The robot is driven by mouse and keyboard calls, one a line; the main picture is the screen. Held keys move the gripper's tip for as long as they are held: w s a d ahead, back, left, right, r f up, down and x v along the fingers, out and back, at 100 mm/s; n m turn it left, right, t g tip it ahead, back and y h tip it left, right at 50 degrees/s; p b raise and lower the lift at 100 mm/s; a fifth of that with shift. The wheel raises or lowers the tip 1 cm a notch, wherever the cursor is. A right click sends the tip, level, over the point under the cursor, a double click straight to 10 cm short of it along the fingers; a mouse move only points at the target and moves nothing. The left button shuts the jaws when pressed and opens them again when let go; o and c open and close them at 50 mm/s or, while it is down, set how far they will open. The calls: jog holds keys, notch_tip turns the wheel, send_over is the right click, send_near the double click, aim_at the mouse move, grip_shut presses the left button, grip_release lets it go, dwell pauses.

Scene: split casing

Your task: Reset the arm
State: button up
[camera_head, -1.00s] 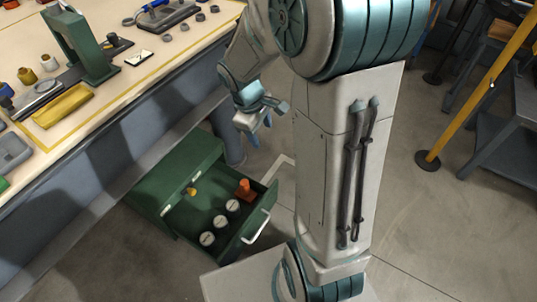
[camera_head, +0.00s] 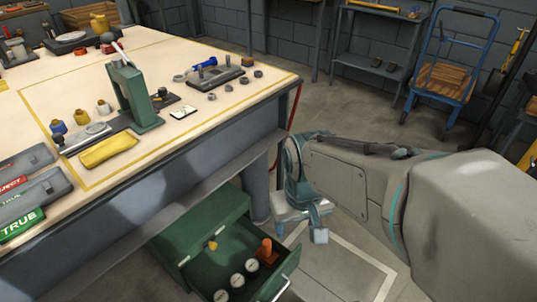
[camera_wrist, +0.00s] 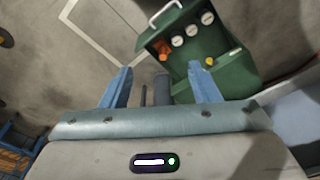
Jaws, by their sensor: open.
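My gripper (camera_wrist: 163,85) is open and empty in the wrist view, its two blue fingers apart with bare floor and part of the green drawer cabinet beyond them. In the head view my gripper (camera_head: 318,222) hangs beside the workbench, to the right of the green cabinet (camera_head: 205,225). My arm stretches in from the right side of that view. The cabinet's drawer (camera_head: 288,268) is pulled out and holds several round white-faced parts, an orange piece (camera_head: 266,250) and a small yellow piece (camera_head: 212,244).
The workbench (camera_head: 215,125) carries a green press (camera_head: 132,95), a yellow pouch (camera_head: 108,150), grey trays and small rings. A blue hand cart (camera_head: 440,80) and a shelf stand at the back. Floor between bench and cart is open.

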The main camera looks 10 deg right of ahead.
notch_tip(320, 180, up, 28)
jog(key=t+p, duration=0.1)
jog(key=p, duration=2.4)
jog(key=shift+r+t, duration=0.2)
jog(key=shift+t, duration=0.1)
